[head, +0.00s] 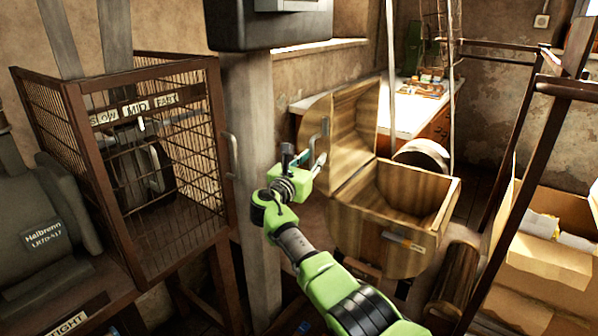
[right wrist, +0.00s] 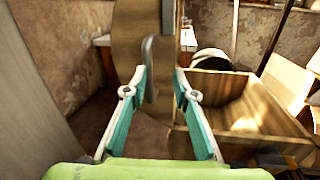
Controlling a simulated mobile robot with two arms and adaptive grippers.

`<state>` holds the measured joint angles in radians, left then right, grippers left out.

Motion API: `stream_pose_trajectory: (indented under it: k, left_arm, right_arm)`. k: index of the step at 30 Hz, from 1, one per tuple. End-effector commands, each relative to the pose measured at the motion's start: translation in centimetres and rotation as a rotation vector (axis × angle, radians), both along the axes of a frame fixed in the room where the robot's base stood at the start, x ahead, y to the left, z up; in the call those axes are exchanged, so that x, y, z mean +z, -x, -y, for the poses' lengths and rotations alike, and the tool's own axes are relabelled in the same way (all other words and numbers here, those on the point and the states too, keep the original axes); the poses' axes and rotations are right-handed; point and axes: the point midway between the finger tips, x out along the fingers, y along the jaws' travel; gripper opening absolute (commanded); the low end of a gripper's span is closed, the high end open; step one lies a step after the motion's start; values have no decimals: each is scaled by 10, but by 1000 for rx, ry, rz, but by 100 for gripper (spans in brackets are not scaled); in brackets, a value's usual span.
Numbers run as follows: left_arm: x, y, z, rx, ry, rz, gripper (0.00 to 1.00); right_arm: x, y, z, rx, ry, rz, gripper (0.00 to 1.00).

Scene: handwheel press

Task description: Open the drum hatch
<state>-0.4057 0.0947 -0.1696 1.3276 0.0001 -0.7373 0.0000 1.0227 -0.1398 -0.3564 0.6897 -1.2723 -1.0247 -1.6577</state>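The wooden drum (head: 384,239) stands right of centre in the head view, its inside showing. Its hatch (head: 367,122) stands raised at the drum's back left; it shows edge-on in the right wrist view (right wrist: 130,40). A grey bar handle (right wrist: 149,68) is on the hatch's left side. My right gripper (head: 304,158) is beside the hatch, at handle height. In the right wrist view its teal-padded fingers (right wrist: 160,82) are apart, with the handle's lower part between or just beyond the tips, closer to the left finger. Contact is not clear. My left gripper is out of view.
A grey post (head: 252,190) stands close left of my right gripper. A barred cage (head: 160,150) is further left. A dark roller (head: 456,280) lies right of the drum, and open cardboard boxes (head: 545,262) stand at the far right. A workbench (head: 412,115) is behind.

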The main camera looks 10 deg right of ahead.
Motion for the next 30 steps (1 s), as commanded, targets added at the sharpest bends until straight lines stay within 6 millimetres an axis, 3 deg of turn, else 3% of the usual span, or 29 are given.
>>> stream_pose_trajectory:
  k: [16, 30]
  left_arm:
    - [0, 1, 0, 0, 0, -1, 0]
    - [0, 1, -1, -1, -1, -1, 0]
  right_arm:
    - [1, 57, -50, 6, 2, 4, 25]
    - [2, 65, -55, 4, 3, 3, 25]
